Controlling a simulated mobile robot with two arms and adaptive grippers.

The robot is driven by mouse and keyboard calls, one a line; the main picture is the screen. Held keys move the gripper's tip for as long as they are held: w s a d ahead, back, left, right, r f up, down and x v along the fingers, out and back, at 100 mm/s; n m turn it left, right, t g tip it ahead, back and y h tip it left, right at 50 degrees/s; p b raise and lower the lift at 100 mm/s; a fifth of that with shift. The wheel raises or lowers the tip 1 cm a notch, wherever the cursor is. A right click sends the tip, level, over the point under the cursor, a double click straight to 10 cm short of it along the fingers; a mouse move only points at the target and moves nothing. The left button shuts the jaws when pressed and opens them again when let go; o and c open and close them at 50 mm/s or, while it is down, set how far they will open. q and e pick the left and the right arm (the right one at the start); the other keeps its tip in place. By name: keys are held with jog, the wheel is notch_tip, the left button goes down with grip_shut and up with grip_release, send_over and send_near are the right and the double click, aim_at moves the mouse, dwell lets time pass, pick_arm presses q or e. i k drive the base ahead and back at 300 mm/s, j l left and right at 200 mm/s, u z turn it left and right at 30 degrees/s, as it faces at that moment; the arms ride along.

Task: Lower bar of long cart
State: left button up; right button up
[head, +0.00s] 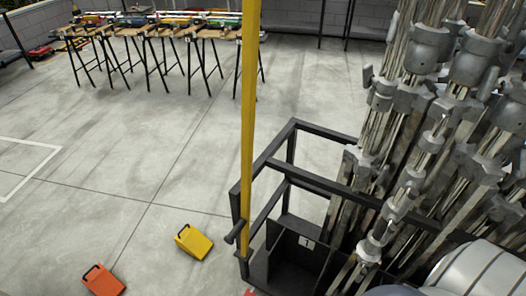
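The long cart (283,165) has a black frame and stands at the right of the head view. A long yellow bar (249,110) stands upright at the cart's near-left corner and runs out of the top of the picture. A short black handle (236,232) sticks out beside the bar's lower end. Neither of my grippers shows. A pale rounded part at the bottom right edge may be mine; I cannot tell.
Many grey metal poles with clamps (435,110) fill the cart's right side. A yellow box (194,242) and an orange box (103,280) lie on the floor at the left. Trestle tables (165,32) with tools stand at the back. The middle-left floor is clear.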

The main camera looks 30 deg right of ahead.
aim_at(251, 9)
jog(key=i+j+z, duration=0.15)
jog(key=z, duration=0.3)
jog(key=i+j+z, duration=0.25)
jog(key=z, duration=0.25)
jog(key=i+j+z, duration=0.15)
jog(key=j+z, duration=0.3)
jog(key=i+j+z, duration=0.1)
jog(key=z, duration=0.35)
jog(key=j, duration=0.1)
